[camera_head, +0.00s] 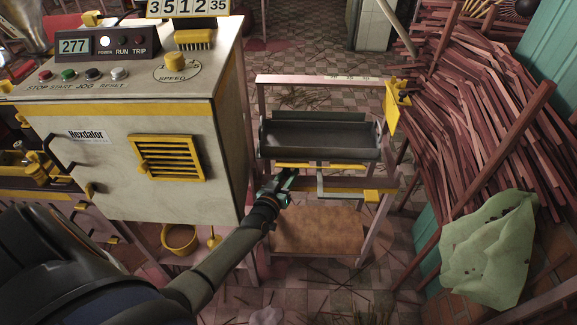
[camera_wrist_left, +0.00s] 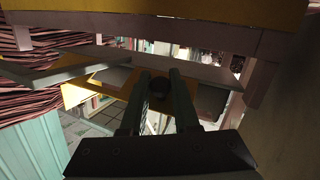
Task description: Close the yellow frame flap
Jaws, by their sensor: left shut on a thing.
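The metal frame stand (camera_head: 262,95) holds a grey trough (camera_head: 318,140). Below the trough runs a yellow strip (camera_head: 320,166), which looks like the yellow frame flap seen nearly edge-on. My left gripper (camera_head: 285,182) is at the stand's left side, just below the strip's left end. In the left wrist view, my left gripper's fingers (camera_wrist_left: 158,80) are closed around a dark round knob (camera_wrist_left: 160,86). A yellow plate (camera_wrist_left: 108,78) lies behind them. Whether the knob belongs to the flap is hard to tell. My right gripper is not in view.
A control cabinet (camera_head: 115,160) with a yellow vent (camera_head: 168,158) stands close on the left. Piled reddish sticks (camera_head: 490,110) and a green sheet (camera_head: 490,250) are at the right. A wooden board (camera_head: 315,232) sits low under the trough. Tiled floor shows beyond the stand.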

